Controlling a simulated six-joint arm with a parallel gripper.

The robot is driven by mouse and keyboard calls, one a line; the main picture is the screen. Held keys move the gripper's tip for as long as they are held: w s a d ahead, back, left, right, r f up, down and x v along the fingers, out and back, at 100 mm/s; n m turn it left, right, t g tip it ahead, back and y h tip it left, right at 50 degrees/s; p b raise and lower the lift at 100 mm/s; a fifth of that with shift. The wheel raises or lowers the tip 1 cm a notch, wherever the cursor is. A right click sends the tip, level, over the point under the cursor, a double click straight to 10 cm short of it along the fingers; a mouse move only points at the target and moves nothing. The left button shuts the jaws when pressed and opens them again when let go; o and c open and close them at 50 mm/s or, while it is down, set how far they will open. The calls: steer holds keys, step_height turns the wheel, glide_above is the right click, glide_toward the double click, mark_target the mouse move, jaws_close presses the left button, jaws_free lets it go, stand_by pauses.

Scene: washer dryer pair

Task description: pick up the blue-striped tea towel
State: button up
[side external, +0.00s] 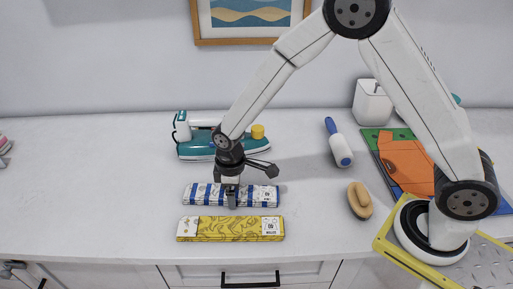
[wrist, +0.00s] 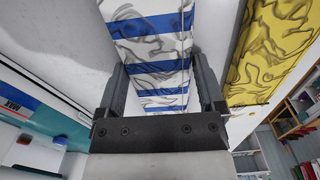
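The blue-striped tea towel (side external: 258,196) is a long folded bundle, white with blue bands and a small label at its right end. It lies flat on the counter in the side view. In the wrist view the towel (wrist: 152,45) runs between my fingers and beyond them. My gripper (side external: 232,197) points down over the towel's middle, with one finger in front of its near side. In the wrist view my gripper (wrist: 162,75) has its fingers wide apart, one along each side of the towel. Firm contact is not visible. The far finger is hidden in the side view.
A yellow patterned towel (side external: 230,229) lies parallel just in front. A teal and white iron (side external: 197,146) stands behind. A lint roller (side external: 338,143), a wooden brush (side external: 360,200) and an orange folded cloth (side external: 405,160) are to the right. The counter's left (side external: 90,190) is clear.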

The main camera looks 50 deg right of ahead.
steer(key=c, duration=0.7)
steer(key=shift+r, duration=0.2)
steer(key=shift+r, duration=0.95)
steer(key=s+r, duration=0.1)
steer(key=r, duration=0.1)
steer(key=s+r, duration=0.2)
steer(key=s+d+r, duration=0.1)
steer(key=r, duration=0.1)
steer(key=shift+s+r, duration=0.2)
steer(key=shift+s+d+r, duration=0.4)
steer(key=shift+s+r, duration=0.3)
steer(key=shift+s, duration=0.85)
steer(key=shift+s+d+r, duration=0.35)
steer(key=shift+s+r, duration=0.4)
steer(key=shift+s, duration=0.75)
steer(key=shift+s+d+r, duration=0.4)
steer(key=shift+s+r, duration=0.3)
steer(key=shift+s, duration=0.85)
